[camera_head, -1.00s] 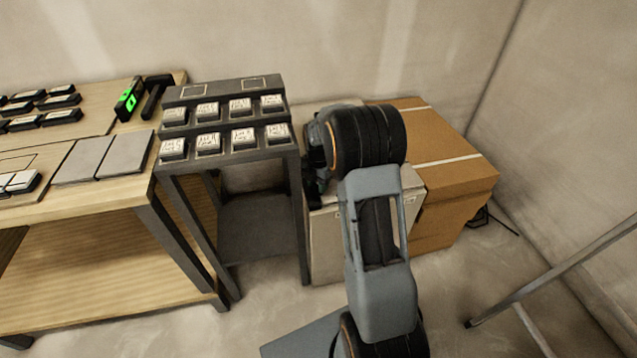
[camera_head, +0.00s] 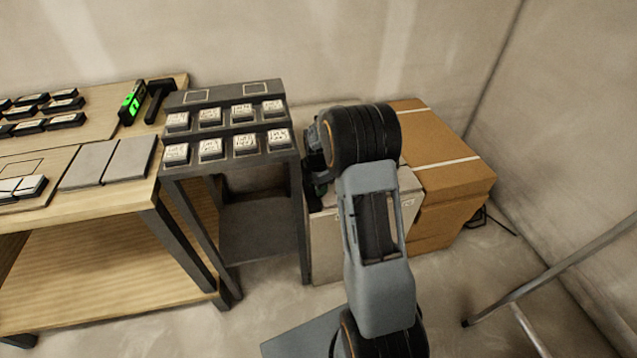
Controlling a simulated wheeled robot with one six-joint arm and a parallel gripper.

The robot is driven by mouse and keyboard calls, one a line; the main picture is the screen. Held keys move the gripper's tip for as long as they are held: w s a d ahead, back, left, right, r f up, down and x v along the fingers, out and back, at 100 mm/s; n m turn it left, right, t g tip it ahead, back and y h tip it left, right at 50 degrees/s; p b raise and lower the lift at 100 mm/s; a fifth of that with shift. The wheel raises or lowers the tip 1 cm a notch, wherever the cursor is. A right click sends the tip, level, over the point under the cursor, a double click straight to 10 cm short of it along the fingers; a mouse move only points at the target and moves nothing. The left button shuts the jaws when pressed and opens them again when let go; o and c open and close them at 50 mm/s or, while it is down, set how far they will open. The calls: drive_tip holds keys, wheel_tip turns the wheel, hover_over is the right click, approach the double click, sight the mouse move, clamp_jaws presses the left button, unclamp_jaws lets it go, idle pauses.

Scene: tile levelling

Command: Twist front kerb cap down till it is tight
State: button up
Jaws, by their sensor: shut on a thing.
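I cannot make out the front kerb cap in the head view. My arm's large dark joint and grey link stand in front of the area right of the dark rack (camera_head: 228,97). Dark wrist parts of mine show beside that joint, over the pale box (camera_head: 328,250). My gripper's fingers and anything between them are hidden behind my own arm. How the cap sits, and whether it is tight, cannot be seen.
The rack holds two rows of small labelled blocks. Left of it, a wooden bench (camera_head: 105,203) carries two grey tiles (camera_head: 128,159), a green-lit tool (camera_head: 132,102) and a black hammer-like tool (camera_head: 158,98). A cardboard box (camera_head: 445,165) and metal legs (camera_head: 545,275) stand right.

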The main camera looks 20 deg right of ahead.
drive_tip(key=m+p, duration=0.2)
drive_tip(key=m, duration=0.3)
drive_tip(key=shift+m, duration=0.3)
drive_tip(key=m+p, duration=0.1)
drive_tip(key=m, duration=0.4)
drive_tip(key=shift+m, duration=0.3)
drive_tip(key=o, duration=0.9)
drive_tip(key=shift+o, duration=0.2)
wheel_tip(320, 180, up, 14)
drive_tip(key=p, duration=0.3)
drive_tip(key=shift+s+d+f, duration=0.1)
drive_tip(key=shift+f, duration=0.05)
